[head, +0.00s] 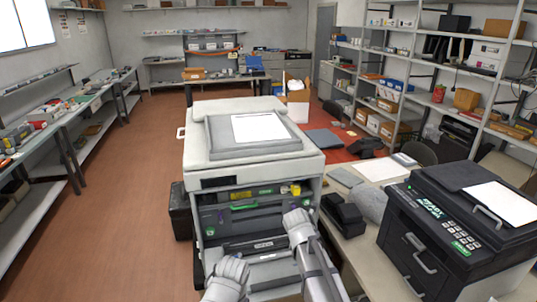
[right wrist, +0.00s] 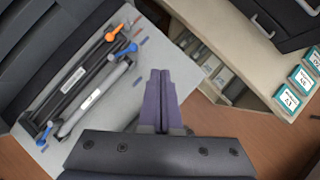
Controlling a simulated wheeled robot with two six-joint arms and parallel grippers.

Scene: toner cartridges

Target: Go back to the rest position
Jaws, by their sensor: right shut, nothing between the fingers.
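My right gripper (right wrist: 160,75) shows in the right wrist view with its two purple-grey fingers together and nothing between them. In the head view my right arm reaches up in front of the copier's right side; its fingers cannot be made out there. A part of my left arm shows at the bottom, left of it, with no gripper fingers visible. The white copier (head: 197,152) stands in the middle with its front open, showing a green handle (head: 243,206) and a yellow part (head: 296,190). In the right wrist view, dark and grey tube-shaped cartridges (right wrist: 97,95) with orange and blue ends lie left of my fingers.
A black printer (head: 430,230) stands on the table at the right, with a black device (head: 342,212) left of it. A dark bin (head: 181,212) is at the copier's left. Small teal-labelled boxes (right wrist: 287,98) show in the right wrist view. The brown floor at left is clear.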

